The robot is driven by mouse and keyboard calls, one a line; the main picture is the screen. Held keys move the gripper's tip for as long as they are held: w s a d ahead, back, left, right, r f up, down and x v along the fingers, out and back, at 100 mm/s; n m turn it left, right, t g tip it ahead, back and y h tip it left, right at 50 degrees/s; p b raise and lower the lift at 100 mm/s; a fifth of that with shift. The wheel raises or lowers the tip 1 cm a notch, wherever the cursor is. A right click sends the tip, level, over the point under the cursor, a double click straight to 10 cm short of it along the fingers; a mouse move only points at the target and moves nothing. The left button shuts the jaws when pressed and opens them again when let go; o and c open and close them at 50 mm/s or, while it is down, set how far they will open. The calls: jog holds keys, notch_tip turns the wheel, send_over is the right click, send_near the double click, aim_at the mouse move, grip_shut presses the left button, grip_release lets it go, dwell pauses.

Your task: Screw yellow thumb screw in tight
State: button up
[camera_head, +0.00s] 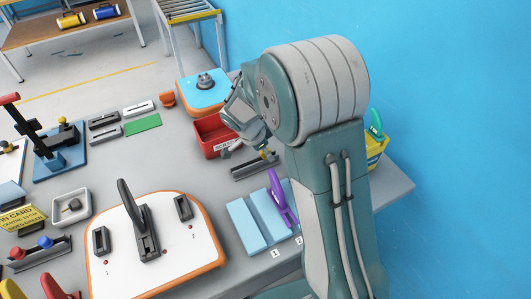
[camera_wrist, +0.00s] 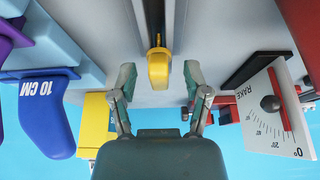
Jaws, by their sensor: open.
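The yellow thumb screw (camera_wrist: 158,68) stands out at the centre of the wrist view, at the end of a dark slotted rail (camera_wrist: 154,18). In the head view the yellow screw (camera_head: 264,152) shows small beside the dark rail (camera_head: 252,168), partly hidden by my wrist. My gripper (camera_wrist: 159,78) is open, with one green-grey finger on each side of the screw's head. Clear gaps show between the fingers and the screw, with no contact visible. The fingers are largely hidden in the head view.
A red bin (camera_head: 209,137) stands just left of the rail. Light blue blocks (camera_head: 245,226) and a purple clamp-like piece (camera_head: 281,197) lie in front. In the wrist view, a blue piece marked 10 CM (camera_wrist: 45,112) is at left and a rake gauge (camera_wrist: 262,128) at right.

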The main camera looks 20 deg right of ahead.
jog(key=shift+a, duration=0.1)
jog(key=c, duration=0.7)
jog(key=shift+a, duration=0.1)
jog(key=shift+c, duration=0.3)
